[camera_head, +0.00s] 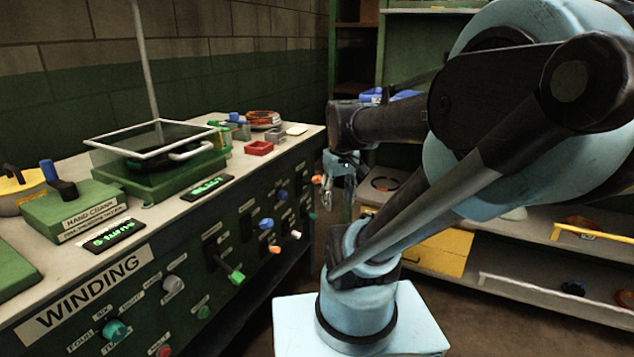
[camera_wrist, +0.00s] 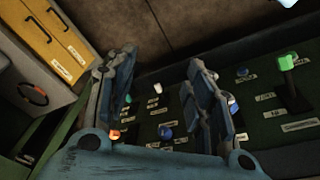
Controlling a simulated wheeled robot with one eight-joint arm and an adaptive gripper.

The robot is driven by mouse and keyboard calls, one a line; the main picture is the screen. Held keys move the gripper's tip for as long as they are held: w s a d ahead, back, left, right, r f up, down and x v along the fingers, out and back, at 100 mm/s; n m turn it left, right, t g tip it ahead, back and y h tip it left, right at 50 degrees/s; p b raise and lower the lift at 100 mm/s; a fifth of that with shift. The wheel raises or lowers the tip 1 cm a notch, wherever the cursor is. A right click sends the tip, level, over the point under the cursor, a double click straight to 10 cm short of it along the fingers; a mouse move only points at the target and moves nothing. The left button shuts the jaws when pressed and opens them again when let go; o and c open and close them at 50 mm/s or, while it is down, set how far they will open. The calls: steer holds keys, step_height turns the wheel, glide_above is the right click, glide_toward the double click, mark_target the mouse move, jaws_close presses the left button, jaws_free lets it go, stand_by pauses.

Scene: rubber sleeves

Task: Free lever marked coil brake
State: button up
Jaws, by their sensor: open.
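The lever panel (camera_head: 225,255) is the dark green front of the winding bench, with several coloured lever ends and small white labels. The labels are too small to read, so I cannot tell which lever is coil brake. My gripper (camera_head: 342,182) is open and empty, just off the panel's far right end. In the wrist view, my gripper (camera_wrist: 160,98) has its fingers spread. Between them show a blue knob (camera_wrist: 165,131), a white one (camera_wrist: 157,88), a teal one (camera_wrist: 128,99) and an orange one (camera_wrist: 114,134). Another blue knob (camera_wrist: 233,106) is partly hidden by the right finger.
A green-capped lever (camera_head: 236,277) sticks out from the panel; it also shows in the wrist view (camera_wrist: 288,62). A framed stand (camera_head: 180,165) and a red tray (camera_head: 259,148) are on the bench top. Shelving with yellow drawers (camera_head: 440,252) stands at right. Floor shows between.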

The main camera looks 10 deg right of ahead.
steer(key=w+r+n, duration=0.2)
steer(key=w+r, duration=0.1)
steer(key=w, duration=0.5)
steer(key=w+r+n, duration=0.3)
steer(key=w+r, duration=0.1)
steer(key=w, duration=0.5)
steer(key=n, duration=0.4)
glide_above(318, 178)
step_height(318, 178, down, 3)
steer(key=shift+g+h, duration=0.3)
steer(key=shift+g, duration=0.1)
steer(key=f, duration=0.5)
steer(key=w+f, duration=0.1)
steer(key=f, duration=1)
steer(key=shift+w+d+f, duration=0.15)
steer(key=shift+w+d, duration=0.1)
steer(key=shift+w, duration=0.05)
jaws_close()
